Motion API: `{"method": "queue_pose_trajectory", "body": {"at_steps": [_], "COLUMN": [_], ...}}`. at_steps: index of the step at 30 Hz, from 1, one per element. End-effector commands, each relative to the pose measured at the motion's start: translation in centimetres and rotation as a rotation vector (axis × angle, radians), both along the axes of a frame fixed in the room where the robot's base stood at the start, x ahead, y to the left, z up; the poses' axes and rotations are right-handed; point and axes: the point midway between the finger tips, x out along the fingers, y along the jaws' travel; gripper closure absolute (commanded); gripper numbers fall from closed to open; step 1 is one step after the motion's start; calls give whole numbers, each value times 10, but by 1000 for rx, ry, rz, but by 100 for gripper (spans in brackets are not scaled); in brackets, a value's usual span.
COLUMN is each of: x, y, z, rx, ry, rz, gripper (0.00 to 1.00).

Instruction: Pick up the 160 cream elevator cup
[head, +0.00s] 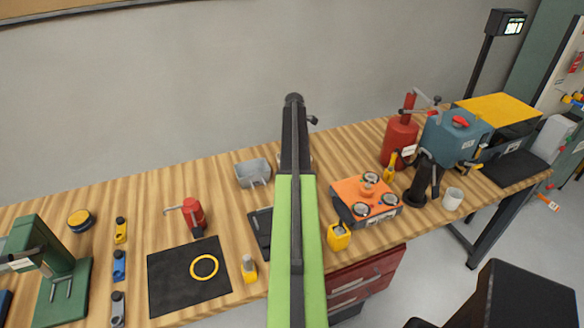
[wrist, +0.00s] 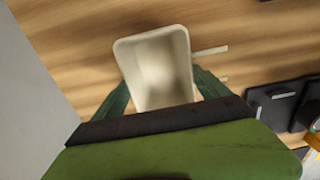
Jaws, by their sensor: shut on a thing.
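The cream elevator cup (wrist: 157,68) is an open, rounded rectangular cup, seen from above in the wrist view with its hollow facing the camera. My gripper (wrist: 163,90) has one dark green finger on each side of the cup and is shut on it. The wooden table shows around the cup; I cannot tell whether the cup touches it. In the head view my green and black arm (head: 296,250) reaches over the table and hides the gripper and nearly all of the cup.
An orange-topped box (head: 366,200) with dials, a yellow item (head: 338,237) and a dark tray (head: 260,232) are near the arm.

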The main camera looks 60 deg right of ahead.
Motion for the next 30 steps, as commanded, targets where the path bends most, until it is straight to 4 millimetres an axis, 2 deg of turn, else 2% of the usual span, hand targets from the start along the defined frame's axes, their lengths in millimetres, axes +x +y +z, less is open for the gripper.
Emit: {"method": "queue_pose_trajectory", "body": {"at_steps": [1, 7, 17, 23, 27, 30], "x": [0, 0, 0, 0, 0, -25], "y": [0, 0, 0, 0, 0, -2], "z": [0, 0, 6, 31, 57, 67], "rx": [0, 0, 0, 0, 0, 0], "ry": [0, 0, 0, 0, 0, 0], "rz": [0, 0, 0, 0, 0, -5], "gripper": [59, 85, 85, 85, 85, 85]}}
